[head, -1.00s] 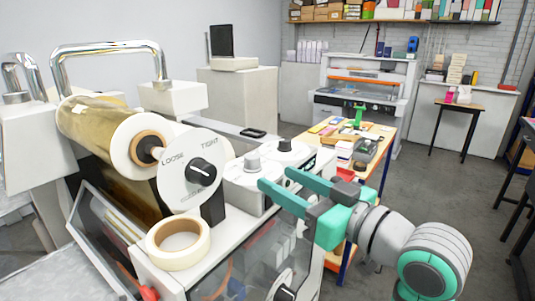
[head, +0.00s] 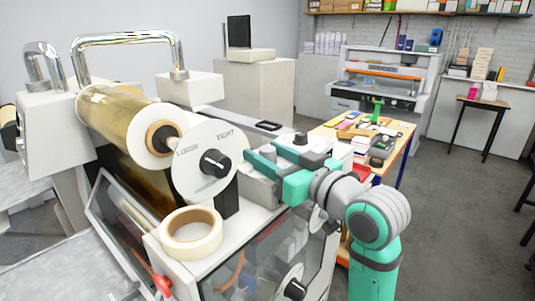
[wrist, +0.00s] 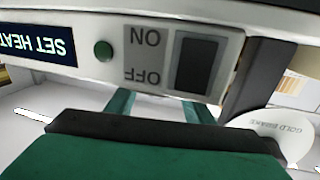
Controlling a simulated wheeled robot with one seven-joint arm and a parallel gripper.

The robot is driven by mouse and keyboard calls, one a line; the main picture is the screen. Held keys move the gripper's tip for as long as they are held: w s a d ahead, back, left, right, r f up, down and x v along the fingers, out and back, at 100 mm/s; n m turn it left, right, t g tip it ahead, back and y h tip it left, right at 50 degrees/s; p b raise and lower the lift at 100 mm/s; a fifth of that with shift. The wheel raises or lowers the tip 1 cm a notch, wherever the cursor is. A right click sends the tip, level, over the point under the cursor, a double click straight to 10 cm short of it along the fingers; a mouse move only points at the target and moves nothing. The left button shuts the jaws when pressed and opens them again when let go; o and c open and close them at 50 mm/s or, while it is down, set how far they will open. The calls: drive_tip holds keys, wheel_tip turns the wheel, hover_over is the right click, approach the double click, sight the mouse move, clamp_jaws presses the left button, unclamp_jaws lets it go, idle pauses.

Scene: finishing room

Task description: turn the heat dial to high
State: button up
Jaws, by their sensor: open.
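My gripper (head: 258,157) is open in front of the machine's top control box, its teal fingers pointing left toward it. One dark-topped knob (head: 300,138) shows on the box, just behind the gripper; I cannot read its label. The other, grey knob is mostly hidden by the fingers. In the wrist view my gripper's fingers (wrist: 160,105) reach under a panel front with a "SET HEAT" display (wrist: 35,40), a green button (wrist: 103,51) and an ON/OFF switch (wrist: 195,64), all upside down. No heat dial is clear in that view.
A LOOSE/TIGHT dial (head: 214,163) on a white disc stands left of my gripper, beside a gold foil roll (head: 110,115). A tape roll (head: 191,231) lies on the machine's ledge. A cluttered table (head: 405,143) stands behind. Grey floor is open at right.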

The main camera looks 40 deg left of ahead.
drive_tip(key=shift+w+a, duration=0.1)
drive_tip(key=shift+a, duration=0.05)
drive_tip(key=c, duration=1)
drive_tip(key=shift+c, duration=0.2)
drive_tip(key=shift+t, duration=0.3)
drive_tip(key=shift+f+m+t+h, duration=0.1)
drive_tip(key=shift+m+t+h, duration=0.6)
drive_tip(key=shift+m+t, duration=0.75)
drive_tip(key=shift+a+m+t+h, duration=0.1)
drive_tip(key=shift+m+t+h, duration=0.4)
drive_tip(key=shift+t, duration=0.45)
drive_tip(key=shift+w+d+m+t+h, duration=0.2)
drive_tip(key=shift+m+t+h, duration=0.25)
drive_tip(key=shift+t, duration=0.15)
drive_tip(key=shift+s+a, duration=0.1)
drive_tip(key=shift+s, duration=0.05)
